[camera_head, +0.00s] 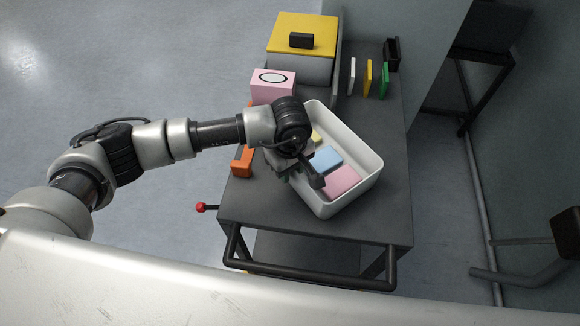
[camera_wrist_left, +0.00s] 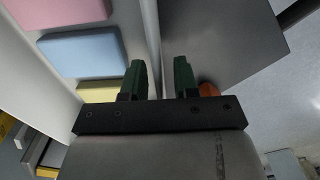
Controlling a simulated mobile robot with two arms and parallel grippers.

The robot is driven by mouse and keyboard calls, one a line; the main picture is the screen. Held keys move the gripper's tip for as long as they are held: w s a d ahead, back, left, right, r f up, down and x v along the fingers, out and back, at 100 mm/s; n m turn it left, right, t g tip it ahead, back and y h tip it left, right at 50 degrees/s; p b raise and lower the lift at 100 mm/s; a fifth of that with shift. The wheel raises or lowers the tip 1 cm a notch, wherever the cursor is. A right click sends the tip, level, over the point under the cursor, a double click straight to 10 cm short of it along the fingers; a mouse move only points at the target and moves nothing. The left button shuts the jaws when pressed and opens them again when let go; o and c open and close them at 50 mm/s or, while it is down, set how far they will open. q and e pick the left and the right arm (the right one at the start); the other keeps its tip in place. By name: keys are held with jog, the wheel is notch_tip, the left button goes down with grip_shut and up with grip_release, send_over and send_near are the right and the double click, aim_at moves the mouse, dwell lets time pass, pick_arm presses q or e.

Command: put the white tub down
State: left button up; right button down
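The white tub (camera_head: 365,187) is at the front right of the grey cart top, turned at an angle. It appears to rest on the cart, though its underside is hidden. It holds a blue block (camera_head: 326,159), a pink block (camera_head: 342,180) and a yellow block (camera_head: 316,137). My left gripper (camera_head: 297,176) is at the tub's left wall. In the left wrist view its green fingers (camera_wrist_left: 160,78) stand apart, one on each side of the wall, with a gap beside the outer finger. My right gripper is not in view.
The dark cart top (camera_head: 397,205) has bare room right of the tub. An orange item (camera_head: 242,161) lies left of it. A pink box (camera_head: 272,87) and a yellow-topped box (camera_head: 302,47) stand behind. White, yellow and green upright pieces (camera_head: 368,77) are at the back right.

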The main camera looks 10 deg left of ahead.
pick_arm(q)
jog(key=shift+r, duration=0.5)
notch_tip(320, 180, up, 11)
jog(key=b, duration=0.2)
jog(key=shift+r, duration=0.15)
